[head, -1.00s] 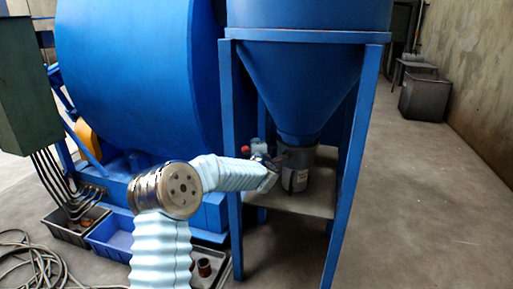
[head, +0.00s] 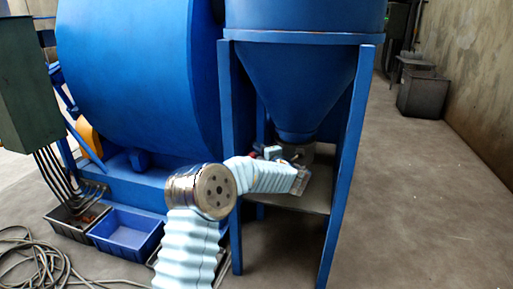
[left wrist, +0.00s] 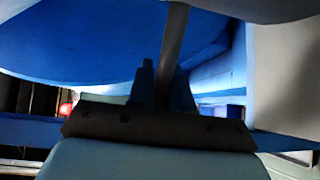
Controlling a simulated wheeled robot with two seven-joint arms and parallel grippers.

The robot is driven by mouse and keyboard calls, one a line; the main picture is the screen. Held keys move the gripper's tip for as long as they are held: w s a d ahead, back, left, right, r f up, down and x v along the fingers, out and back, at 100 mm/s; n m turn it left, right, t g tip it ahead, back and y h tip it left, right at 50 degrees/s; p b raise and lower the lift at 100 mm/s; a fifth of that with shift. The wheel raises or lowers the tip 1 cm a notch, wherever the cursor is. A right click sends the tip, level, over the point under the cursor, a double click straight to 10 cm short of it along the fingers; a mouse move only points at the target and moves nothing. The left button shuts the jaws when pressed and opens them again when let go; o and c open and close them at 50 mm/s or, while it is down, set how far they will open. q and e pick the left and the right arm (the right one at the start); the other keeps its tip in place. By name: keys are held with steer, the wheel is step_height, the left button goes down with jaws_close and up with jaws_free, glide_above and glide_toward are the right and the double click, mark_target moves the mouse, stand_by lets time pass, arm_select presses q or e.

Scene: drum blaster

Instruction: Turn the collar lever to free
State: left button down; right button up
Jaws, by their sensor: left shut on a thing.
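The collar lever (left wrist: 176,45) shows in the left wrist view as a grey bar coming down from above between my fingers. My left gripper (left wrist: 163,90) is shut on it, with the dark fingers on either side of the bar. In the head view my left gripper (head: 291,158) is under the blue hopper cone (head: 300,85), beside the grey collar or canister (head: 307,152) at its outlet. My forearm hides much of that canister, and the lever is hard to make out there. My right gripper is in neither view.
Blue legs (head: 345,165) of the hopper stand on both sides of my arm, with a grey shelf (head: 310,198) below. A large blue drum (head: 135,75) is at left. The right floor is open.

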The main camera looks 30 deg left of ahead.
arm_select(q)
steer(key=shift+s+d+n+g+y+p, duration=0.1)
steer(key=shift+s+d+n+g+y, duration=0.2)
steer(key=shift+d+n+g, duration=0.4)
steer(key=shift+s+d+n+g+y+p, duration=0.1)
steer(key=shift+s+d+n+g+y, duration=0.2)
steer(key=shift+d+g, duration=0.35)
steer(key=shift+s+d+n+g+y+p, duration=0.1)
steer(key=shift+s+d+n+g+y, duration=0.1)
steer(key=shift+d+n+g+y, duration=0.5)
steer(key=shift+a+h, duration=0.15)
steer(key=shift+h, duration=0.15)
steer(key=c, duration=1.1)
jaws_free()
steer(key=v, duration=0.7)
steer(key=shift+d, duration=0.2)
steer(key=shift+c, duration=0.2)
